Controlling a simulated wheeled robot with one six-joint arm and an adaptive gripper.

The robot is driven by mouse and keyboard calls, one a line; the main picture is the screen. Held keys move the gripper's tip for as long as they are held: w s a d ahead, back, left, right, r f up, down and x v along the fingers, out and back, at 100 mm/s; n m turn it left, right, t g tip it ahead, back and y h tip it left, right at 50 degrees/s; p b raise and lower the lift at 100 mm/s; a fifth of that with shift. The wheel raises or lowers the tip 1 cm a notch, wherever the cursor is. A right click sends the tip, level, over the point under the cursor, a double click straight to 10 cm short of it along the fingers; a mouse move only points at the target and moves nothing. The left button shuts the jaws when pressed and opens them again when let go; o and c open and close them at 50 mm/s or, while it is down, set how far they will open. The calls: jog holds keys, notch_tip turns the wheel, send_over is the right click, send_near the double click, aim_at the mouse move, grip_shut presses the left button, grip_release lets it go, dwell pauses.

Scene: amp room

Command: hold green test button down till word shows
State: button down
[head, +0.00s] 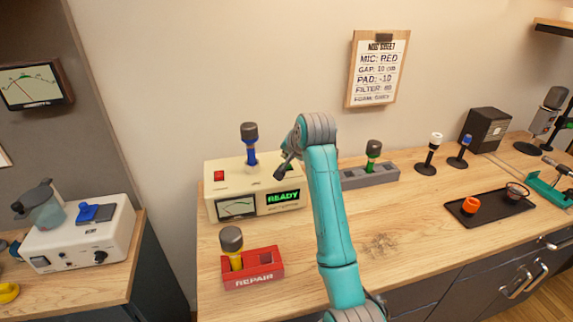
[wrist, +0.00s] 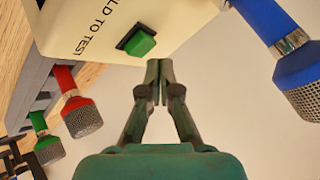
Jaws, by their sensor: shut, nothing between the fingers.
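The green test button (wrist: 140,43) sits in a dark square surround on the cream tester box, beside lettering that reads "LD TO TEST" in the wrist view. My gripper (wrist: 159,68) is shut and empty, its fingertips close to the button; I see a small offset beside it and cannot tell contact. In the head view my gripper (head: 282,172) is over the right part of the tester (head: 226,190), and the button is hidden there. The tester's display (head: 283,198) shows the word READY in green. A blue microphone (head: 250,145) stands upright in the tester's top.
A red REPAIR tray (head: 267,262) holding a yellow microphone (head: 232,247) stands in front of the tester. A grey rack (head: 353,179) with a green microphone (head: 373,152) is to its right; a red microphone (wrist: 80,108) shows in the wrist view. A black tray (head: 488,212) lies further right.

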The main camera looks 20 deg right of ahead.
jog(key=shift+f, duration=0.15)
dwell(0.4)
jog(key=shift+f, duration=0.25)
jog(key=shift+f, duration=0.55)
dwell(2.5)
jog(key=shift+r, duration=0.1)
dwell(1.9)
jog(key=shift+r, duration=0.85)
jog(key=shift+r, duration=2.5)
